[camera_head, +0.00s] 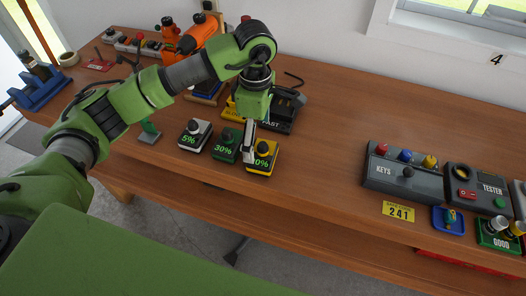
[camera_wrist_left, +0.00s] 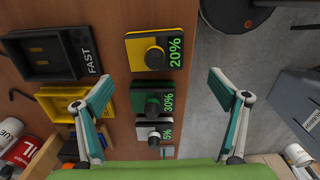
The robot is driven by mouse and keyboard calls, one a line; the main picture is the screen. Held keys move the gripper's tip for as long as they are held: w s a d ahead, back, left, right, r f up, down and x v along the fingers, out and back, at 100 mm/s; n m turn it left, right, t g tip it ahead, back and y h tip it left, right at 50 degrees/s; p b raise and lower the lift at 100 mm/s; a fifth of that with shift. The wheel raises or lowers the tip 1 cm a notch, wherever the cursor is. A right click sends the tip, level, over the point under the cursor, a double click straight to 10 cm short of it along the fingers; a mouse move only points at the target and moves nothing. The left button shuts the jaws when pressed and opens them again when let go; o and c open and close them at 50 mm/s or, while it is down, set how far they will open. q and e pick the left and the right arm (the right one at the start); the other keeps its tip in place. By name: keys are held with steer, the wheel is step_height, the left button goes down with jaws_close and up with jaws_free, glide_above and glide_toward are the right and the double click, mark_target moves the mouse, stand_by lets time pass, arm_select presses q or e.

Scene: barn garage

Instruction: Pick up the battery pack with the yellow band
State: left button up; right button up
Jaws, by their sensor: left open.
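The battery pack with the yellow band (camera_head: 264,163) stands on the wooden bench near its front edge, with a dark knob on top and a green percent label. In the left wrist view this pack (camera_wrist_left: 134,51) reads 20% and lies just ahead of the fingertips. My left gripper (camera_head: 250,143) points down over it and partly hides it in the head view. The left wrist view shows the gripper (camera_wrist_left: 160,82) open and empty, its fingers wide apart. A green-banded 30% pack (camera_head: 222,153) and a white-banded 5% pack (camera_head: 191,142) stand to its left. My right gripper is not in view.
Behind the packs are a yellow SLOW charger (camera_head: 229,113) and a dark FAST charger (camera_wrist_left: 42,54). A KEYS box (camera_head: 385,180), a TESTER (camera_head: 478,190) and a blue tray (camera_head: 440,222) stand to the right. The bench between pack and KEYS box is clear.

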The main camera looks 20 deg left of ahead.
mark_target(260, 144)
arm_select(q)
step_height(260, 144, down, 2)
steer(key=shift+w+f, duration=0.15)
steer(key=shift+f, duration=0.05)
steer(key=shift+w+d+f+p, duration=0.1)
steer(key=shift+d+f+p, duration=0.05)
steer(key=shift+f+p, duration=0.4)
steer(key=shift+d+f+p, duration=0.15)
steer(key=shift+f+p, duration=0.25)
steer(key=shift+p, duration=0.15)
step_height(260, 144, down, 3)
steer(key=shift+w+d+f+p, duration=0.15)
steer(key=shift+p, duration=0.6)
steer(key=shift+f, duration=0.25)
steer(key=c, duration=1.5)
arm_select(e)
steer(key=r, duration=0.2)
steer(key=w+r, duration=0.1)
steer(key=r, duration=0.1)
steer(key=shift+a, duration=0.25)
